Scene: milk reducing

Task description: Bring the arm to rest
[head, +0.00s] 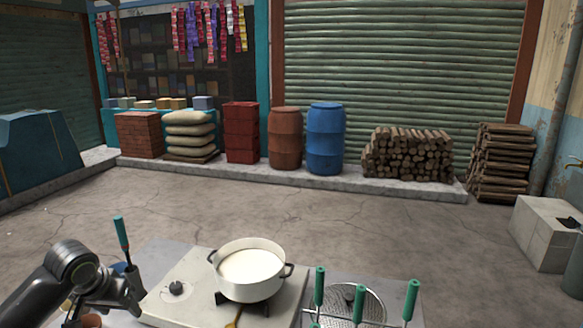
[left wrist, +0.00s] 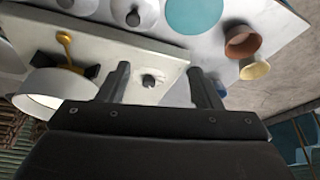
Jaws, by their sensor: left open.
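My left gripper (head: 132,298) is at the left side of the counter, beside the left edge of the pale stove (head: 195,268). Its two fingers are spread and empty in the left wrist view (left wrist: 160,84), with the stove knob (left wrist: 148,81) showing between them. A white pot (head: 250,287) with dark handles stands upright on the burner and holds white milk (head: 251,265). The pot also shows at the left of the wrist view (left wrist: 60,104), apart from the fingers. My right gripper is in neither view.
A teal-handled tool (head: 121,232) stands behind my left gripper. A brown cup (left wrist: 243,42) and a yellowish cup (left wrist: 255,69) are near the counter edge. Open floor lies beyond.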

